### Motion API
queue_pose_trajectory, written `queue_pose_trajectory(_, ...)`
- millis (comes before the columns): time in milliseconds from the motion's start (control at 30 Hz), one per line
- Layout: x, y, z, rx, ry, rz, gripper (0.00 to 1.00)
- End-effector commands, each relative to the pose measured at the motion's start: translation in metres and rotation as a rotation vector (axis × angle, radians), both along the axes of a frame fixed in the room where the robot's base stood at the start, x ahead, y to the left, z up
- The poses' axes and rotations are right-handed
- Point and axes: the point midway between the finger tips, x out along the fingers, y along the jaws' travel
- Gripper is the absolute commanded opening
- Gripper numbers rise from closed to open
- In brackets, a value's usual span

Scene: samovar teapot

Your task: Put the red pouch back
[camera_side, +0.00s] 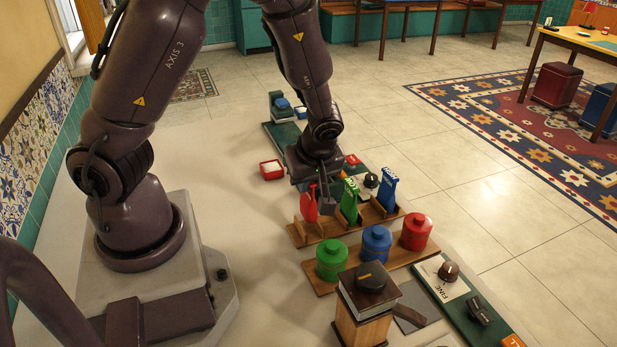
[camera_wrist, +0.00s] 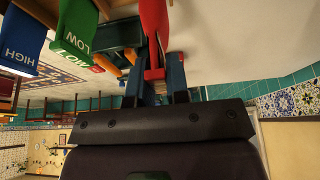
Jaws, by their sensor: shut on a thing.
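The red pouch (camera_side: 309,204) is at the left end of the wooden rack (camera_side: 337,227) in the side view. My gripper (camera_side: 325,193) is at the pouch, pointing down, and is shut on it. In the wrist view the red pouch (camera_wrist: 154,25) is between the two fingers (camera_wrist: 156,84). Whether the pouch's lower end sits in the rack's slot or just above it, I cannot tell. The green pouch (camera_side: 349,199), marked LOW, and the blue pouch (camera_side: 388,189), marked HIGH, stand upright in the rack to the right.
Green (camera_side: 331,261), blue (camera_side: 376,244) and red (camera_side: 416,233) canisters stand on a board in front of the rack. A grinder-like wooden box (camera_side: 367,293) is nearer the camera. A small red tray (camera_side: 271,170) lies behind the rack. The counter left of the rack is clear.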

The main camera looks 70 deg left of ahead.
Motion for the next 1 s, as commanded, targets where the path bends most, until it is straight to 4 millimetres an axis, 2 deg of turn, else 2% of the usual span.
queue_pose_trajectory(1000,0.0002,0.0001,-0.0072,0.000,-0.001,0.000,0.00)
